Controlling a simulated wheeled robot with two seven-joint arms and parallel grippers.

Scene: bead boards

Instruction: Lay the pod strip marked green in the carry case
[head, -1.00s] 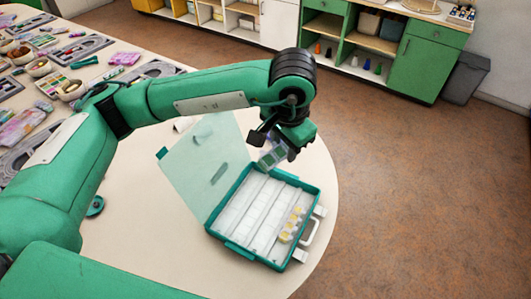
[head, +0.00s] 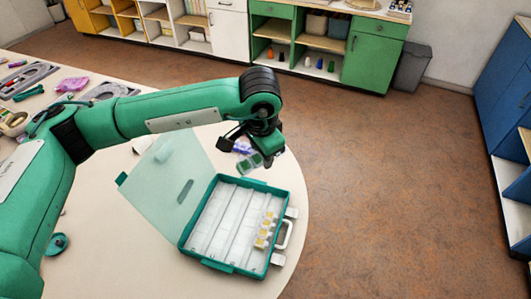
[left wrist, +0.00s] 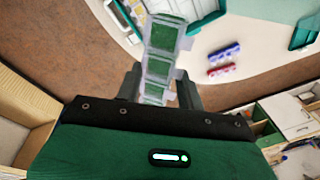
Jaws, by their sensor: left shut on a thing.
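My left gripper (head: 262,153) is shut on the pod strip marked green (head: 250,164), which hangs tilted from the fingers. In the left wrist view the strip (left wrist: 163,39) shows green pods in a clear frame, between the fingers (left wrist: 158,92). The carry case (head: 183,243) lies open on the table, its translucent lid (head: 160,185) folded out to the left. It has several long white channels. A strip with yellow pods (head: 265,232) lies in the right-hand channel. My gripper and strip are above and beyond the case's far edge. My right gripper is not in view.
A teal round piece (head: 57,243) lies at the left. The round table edge is close to the case's right side.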

